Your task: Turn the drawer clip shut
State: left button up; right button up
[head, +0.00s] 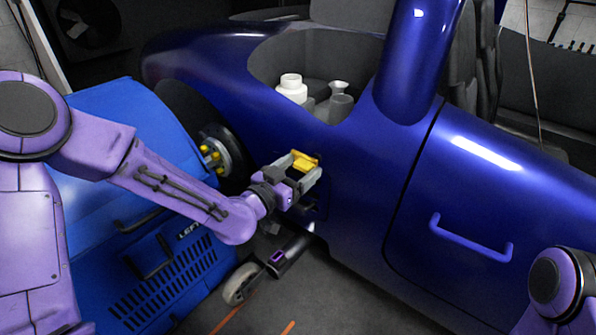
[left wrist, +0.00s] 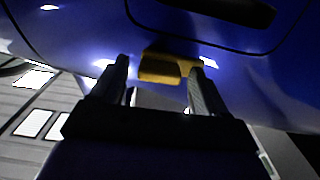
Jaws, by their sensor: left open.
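The drawer clip appears to be the small yellow piece (head: 306,160) on the side of the dark blue car body, left of the door. In the left wrist view the yellow clip (left wrist: 165,68) lies crosswise just beyond the fingertips, against the blue panel. My left gripper (head: 303,172) is open at the clip. In the left wrist view its fingers (left wrist: 159,76) stand one on each side of the clip; I cannot tell whether they touch it. The drawer front is mostly hidden behind my gripper. My right gripper is out of view.
A bright blue machine (head: 150,265) stands left, beside a wheel hub with yellow studs (head: 210,153). A blue door handle (head: 470,238) sticks out to the right. A white bottle (head: 291,88) stands in the car's opening. A small caster wheel (head: 240,284) is on the floor below.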

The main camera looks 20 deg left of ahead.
pick_arm(q)
jog(key=c, duration=1.1)
jog(key=shift+o, duration=0.2)
jog(key=shift+n, duration=0.3)
jog(key=n+p, duration=0.2)
jog(key=n, duration=0.1)
jog(key=shift+n, duration=0.3)
jog(key=n+p, duration=0.1)
jog(key=n, duration=0.3)
jog(key=shift+f+n, duration=0.15)
jog(key=shift+n, duration=0.15)
jog(key=n, duration=0.3)
jog(key=n+p, duration=0.1)
jog(key=n, duration=0.2)
jog(key=n+p, duration=0.1)
jog(key=n, duration=0.2)
jog(key=shift+s+d+f, duration=0.1)
jog(key=shift+d+f, duration=0.1)
jog(key=shift+f, duration=0.05)
